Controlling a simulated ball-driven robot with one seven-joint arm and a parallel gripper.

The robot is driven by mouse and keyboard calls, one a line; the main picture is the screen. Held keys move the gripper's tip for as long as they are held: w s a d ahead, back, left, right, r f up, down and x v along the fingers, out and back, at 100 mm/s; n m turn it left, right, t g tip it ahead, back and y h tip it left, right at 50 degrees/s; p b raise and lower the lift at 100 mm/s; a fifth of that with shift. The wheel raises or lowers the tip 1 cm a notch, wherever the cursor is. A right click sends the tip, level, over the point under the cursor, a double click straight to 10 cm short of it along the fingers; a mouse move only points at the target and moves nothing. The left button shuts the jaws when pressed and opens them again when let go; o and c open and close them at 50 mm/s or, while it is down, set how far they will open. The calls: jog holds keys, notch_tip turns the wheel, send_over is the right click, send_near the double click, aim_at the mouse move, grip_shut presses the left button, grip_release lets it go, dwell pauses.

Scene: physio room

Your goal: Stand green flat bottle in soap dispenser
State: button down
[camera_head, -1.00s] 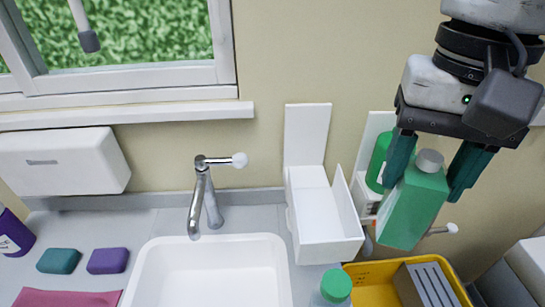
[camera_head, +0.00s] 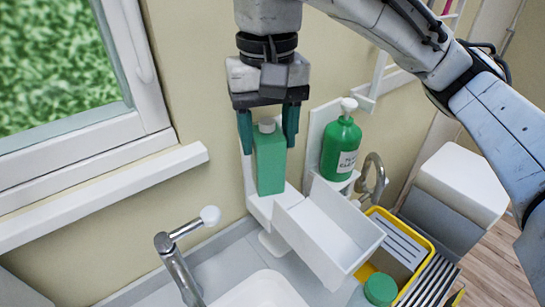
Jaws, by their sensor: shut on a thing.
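The green flat bottle (camera_head: 270,162), with a grey-white cap, hangs upright between the fingers of my gripper (camera_head: 268,128), which is shut on its upper part. The white soap dispenser (camera_head: 328,234) is below and to the right, with an open, box-like front tipped outward. Its back plate is mostly hidden behind the bottle and gripper. The bottle's base is over the inner white ledge at the back of the dispenser. I cannot tell whether it touches that ledge.
A green pump bottle (camera_head: 341,148) stands in a white wall holder close on the right. A chrome tap (camera_head: 178,262) and a white basin (camera_head: 262,290) are below. A yellow tray (camera_head: 419,226) and a green-capped bottle (camera_head: 380,288) are at lower right.

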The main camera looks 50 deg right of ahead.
jog(key=w+d+f, duration=0.3)
jog(key=d+f, duration=0.3)
jog(key=f, duration=0.3)
jog(key=shift+f, duration=0.3)
jog(key=shift+c, duration=1.8)
grip_release()
jog(key=shift+a, duration=0.1)
notch_tip(320, 180, up, 12)
